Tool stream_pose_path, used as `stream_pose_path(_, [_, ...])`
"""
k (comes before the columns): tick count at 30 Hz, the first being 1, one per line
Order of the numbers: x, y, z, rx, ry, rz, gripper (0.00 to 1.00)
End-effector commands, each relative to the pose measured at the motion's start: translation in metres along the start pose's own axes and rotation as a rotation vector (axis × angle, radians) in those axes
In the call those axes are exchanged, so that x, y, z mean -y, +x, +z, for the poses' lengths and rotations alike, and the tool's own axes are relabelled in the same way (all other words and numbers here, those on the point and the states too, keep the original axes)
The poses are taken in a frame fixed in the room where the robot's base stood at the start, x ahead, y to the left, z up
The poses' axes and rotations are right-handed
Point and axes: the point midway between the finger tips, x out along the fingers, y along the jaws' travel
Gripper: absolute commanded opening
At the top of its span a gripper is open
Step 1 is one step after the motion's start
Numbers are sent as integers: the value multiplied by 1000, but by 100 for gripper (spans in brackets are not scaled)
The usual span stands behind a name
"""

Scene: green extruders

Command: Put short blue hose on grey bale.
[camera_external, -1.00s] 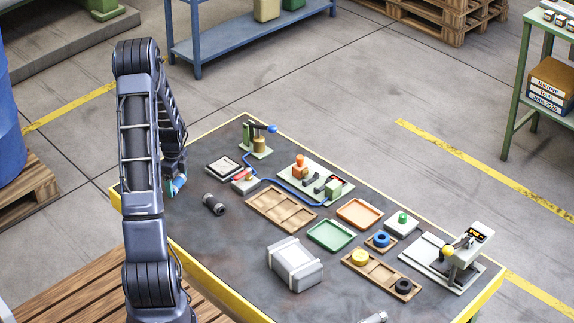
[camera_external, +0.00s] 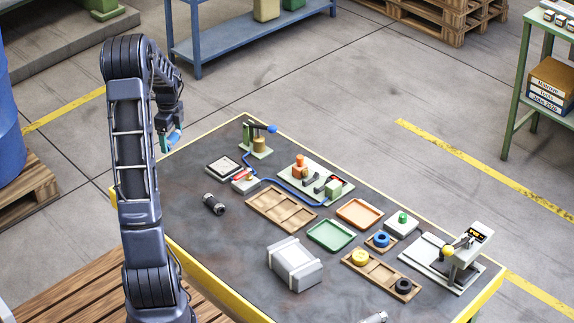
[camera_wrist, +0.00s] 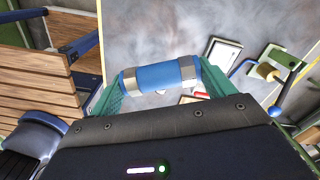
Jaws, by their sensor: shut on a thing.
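The short blue hose (camera_wrist: 157,78), with a silvery band at each end, lies across between the green fingers of my gripper (camera_wrist: 160,85) in the wrist view. My gripper is shut on it. In the external view my gripper (camera_external: 170,138) is raised above the far left part of the table, and the blue hose (camera_external: 174,137) shows only as a small patch at its fingers. The grey bale (camera_external: 296,266), a pale block with lighter bands, sits on the near middle of the table, well to the right of and nearer than my gripper.
A dark cylinder (camera_external: 214,204) lies between my gripper and the bale. A wooden tray (camera_external: 282,210), a green tray (camera_external: 331,235) and an orange tray (camera_external: 360,213) stand behind the bale. The dark tabletop (camera_external: 225,255) left of the bale is clear.

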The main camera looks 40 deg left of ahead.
Motion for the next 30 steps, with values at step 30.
stream_pose_path(30, [-41, -47, -286, -3, 223, -2, 58])
